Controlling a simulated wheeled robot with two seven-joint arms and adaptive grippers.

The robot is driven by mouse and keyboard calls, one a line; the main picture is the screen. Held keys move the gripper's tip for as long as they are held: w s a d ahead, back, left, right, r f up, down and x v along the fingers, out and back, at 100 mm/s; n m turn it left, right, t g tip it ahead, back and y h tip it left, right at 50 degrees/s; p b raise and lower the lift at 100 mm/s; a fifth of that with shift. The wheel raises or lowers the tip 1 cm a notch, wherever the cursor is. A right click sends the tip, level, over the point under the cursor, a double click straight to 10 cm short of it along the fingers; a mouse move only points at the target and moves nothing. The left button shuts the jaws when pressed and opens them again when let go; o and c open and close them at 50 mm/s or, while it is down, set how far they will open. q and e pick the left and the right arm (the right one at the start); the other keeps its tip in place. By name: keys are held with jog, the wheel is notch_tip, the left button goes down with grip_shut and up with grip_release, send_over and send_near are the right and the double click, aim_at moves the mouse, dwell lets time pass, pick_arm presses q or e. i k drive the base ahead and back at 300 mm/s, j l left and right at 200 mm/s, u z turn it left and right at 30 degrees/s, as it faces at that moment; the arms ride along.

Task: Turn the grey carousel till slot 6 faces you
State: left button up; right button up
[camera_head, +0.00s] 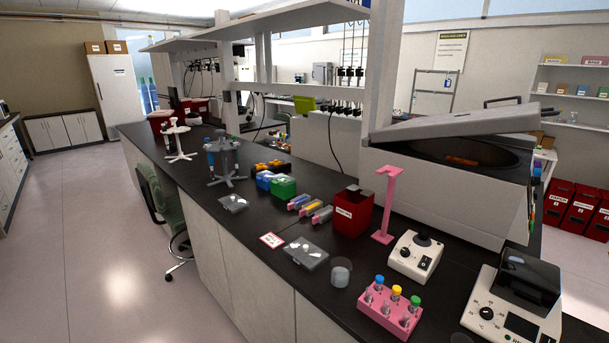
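The grey carousel (226,180) stands upright on the black bench, left of the picture's middle. It has a splayed foot and a central post, with several dark, blue-tinted upright items around its top. Slot numbers are too small to read, so I cannot tell which slot faces me. A similar white carousel (179,156) stands farther back on the bench. Neither of my grippers shows in the head view.
Blue and green boxes (283,186), small racks, a red bin (352,212) and a pink stand (386,205) lie right of the grey carousel. A clear-lidded box (233,203) is in front of it. A green chair (164,215) stands by the bench's left side.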

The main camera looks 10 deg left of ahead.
aim_at(217, 146)
jog(key=i+j+z, duration=0.1)
jog(key=i+j, duration=0.25)
jog(key=i+j+z, duration=0.1)
jog(key=i+j, duration=0.2)
jog(key=j, duration=0.25)
jog(key=i+j+z, duration=0.1)
jog(key=i+j, duration=0.2)
jog(key=j, duration=0.15)
